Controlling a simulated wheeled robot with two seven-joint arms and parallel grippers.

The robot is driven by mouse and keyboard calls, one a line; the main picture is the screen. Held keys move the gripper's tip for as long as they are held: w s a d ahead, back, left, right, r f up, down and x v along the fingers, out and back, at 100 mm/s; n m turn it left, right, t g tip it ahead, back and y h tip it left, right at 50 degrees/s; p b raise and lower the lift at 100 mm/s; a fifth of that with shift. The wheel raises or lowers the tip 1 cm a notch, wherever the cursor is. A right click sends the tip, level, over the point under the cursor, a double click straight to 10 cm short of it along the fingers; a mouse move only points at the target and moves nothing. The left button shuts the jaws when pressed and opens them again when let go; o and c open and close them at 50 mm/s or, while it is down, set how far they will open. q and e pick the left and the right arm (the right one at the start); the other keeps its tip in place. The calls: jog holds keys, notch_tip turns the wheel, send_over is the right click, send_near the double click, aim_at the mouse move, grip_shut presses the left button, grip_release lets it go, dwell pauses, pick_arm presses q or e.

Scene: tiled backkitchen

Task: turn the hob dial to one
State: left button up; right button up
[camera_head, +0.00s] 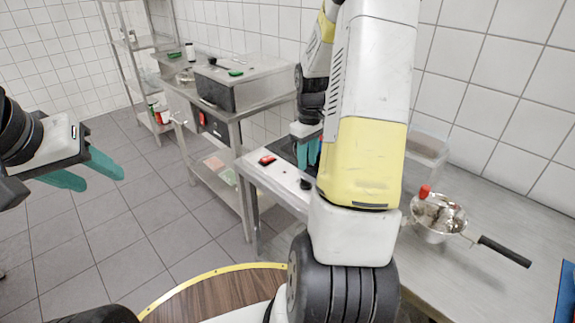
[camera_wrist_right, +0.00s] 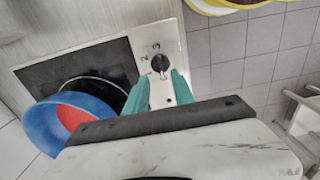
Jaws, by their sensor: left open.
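The hob dial (camera_wrist_right: 160,63) is a round black knob on a white panel, with small dark marks beside it. In the head view, a black knob (camera_head: 305,184) on the white panel looks like this dial. My right gripper (camera_wrist_right: 161,75) is open, its teal fingers spread either side of the panel and their tips close to the dial. I cannot tell whether they touch it. In the head view, the right gripper (camera_head: 307,164) points down over the hob, partly hidden by my arm. My left gripper (camera_head: 105,173) is open and empty, over the floor at left.
A small red item (camera_head: 267,160) is on the white panel. Floor at left is clear.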

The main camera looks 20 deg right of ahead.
aim_at(306, 180)
notch_tip(306, 180, down, 7)
jog(key=shift+r, duration=0.1)
dwell(0.3)
grip_shut()
